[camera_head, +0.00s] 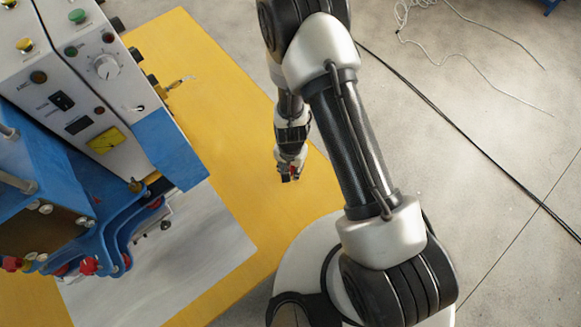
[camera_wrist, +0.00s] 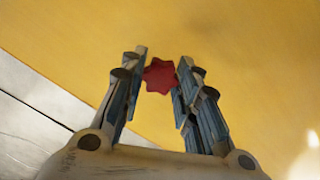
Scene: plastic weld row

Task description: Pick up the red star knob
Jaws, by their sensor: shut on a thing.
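The red star knob (camera_wrist: 160,76) sits between the two fingertips of my gripper (camera_wrist: 160,82) in the wrist view, touched on both sides. My gripper is shut on it. In the head view my gripper (camera_head: 290,174) is small, with a bit of red (camera_head: 294,177) showing at its tips over the yellow surface. I cannot tell from these views how high the knob is above that surface.
A yellow surface (camera_head: 215,80) lies under my gripper. A grey plate (camera_head: 190,265) and a blue and white machine (camera_head: 85,95) with several buttons and red knobs (camera_head: 88,266) stand on the left. Cables (camera_head: 455,118) cross the concrete floor at right.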

